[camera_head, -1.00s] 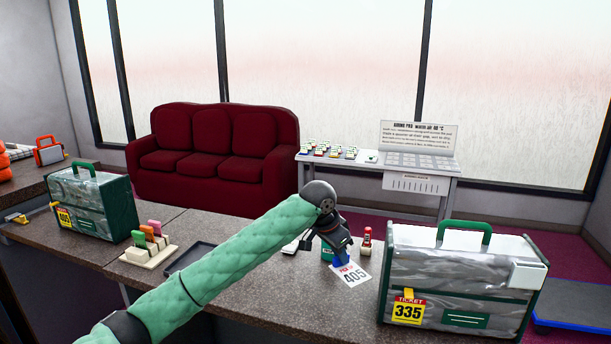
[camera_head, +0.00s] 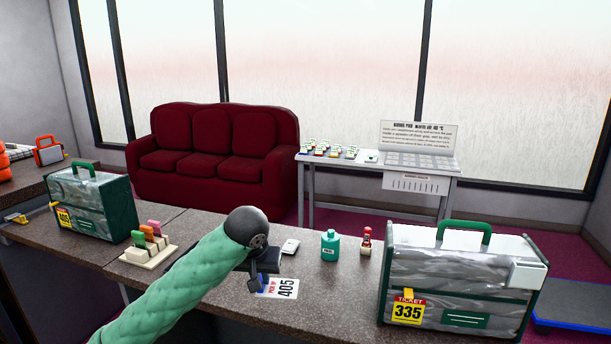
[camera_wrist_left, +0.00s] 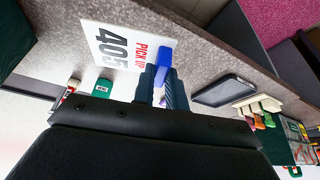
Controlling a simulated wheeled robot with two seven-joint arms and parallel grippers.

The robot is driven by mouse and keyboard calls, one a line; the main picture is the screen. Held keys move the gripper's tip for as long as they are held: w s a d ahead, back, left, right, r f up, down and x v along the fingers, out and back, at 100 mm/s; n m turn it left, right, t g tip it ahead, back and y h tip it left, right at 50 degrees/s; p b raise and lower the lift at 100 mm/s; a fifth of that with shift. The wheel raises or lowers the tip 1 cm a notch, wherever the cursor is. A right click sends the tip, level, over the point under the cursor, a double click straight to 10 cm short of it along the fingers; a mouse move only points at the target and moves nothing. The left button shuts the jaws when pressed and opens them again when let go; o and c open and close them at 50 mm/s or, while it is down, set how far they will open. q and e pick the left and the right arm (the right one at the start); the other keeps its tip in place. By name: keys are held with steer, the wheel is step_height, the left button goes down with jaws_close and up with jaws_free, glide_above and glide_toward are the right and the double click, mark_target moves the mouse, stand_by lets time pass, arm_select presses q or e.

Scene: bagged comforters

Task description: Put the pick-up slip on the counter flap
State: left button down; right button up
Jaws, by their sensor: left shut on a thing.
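The pick-up slip (camera_head: 288,288) is a white card with red "PICK UP" and black "405". It also shows in the left wrist view (camera_wrist_left: 103,45). My left gripper (camera_head: 260,283) is shut on the slip at its edge, where a blue piece (camera_wrist_left: 165,58) sits at the jaws. The slip is over the dark speckled counter (camera_head: 225,312); I cannot tell whether it touches the top. A seam crosses the counter to the left of my arm, but which section is the flap is not clear. My right gripper is not in view.
A bagged comforter with ticket 335 (camera_head: 455,280) stands at the right, another bag (camera_head: 95,205) at the left. A green bottle (camera_head: 330,246), a red-topped stamp (camera_head: 366,242) and a holder with coloured tags (camera_head: 148,250) stand on the counter. A dark tray (camera_wrist_left: 224,90) lies near the holder.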

arm_select(q)
steer(key=s+a+f, duration=0.4)
steer(key=s+f, duration=0.1)
steer(key=f, duration=0.4)
steer(key=s+a+f+n, duration=0.1)
steer(key=s+a+f, duration=0.4)
steer(key=f, duration=0.3)
steer(key=shift+s+a+f, duration=0.3)
steer(key=shift+s+f, duration=0.1)
steer(key=shift+s, duration=0.3)
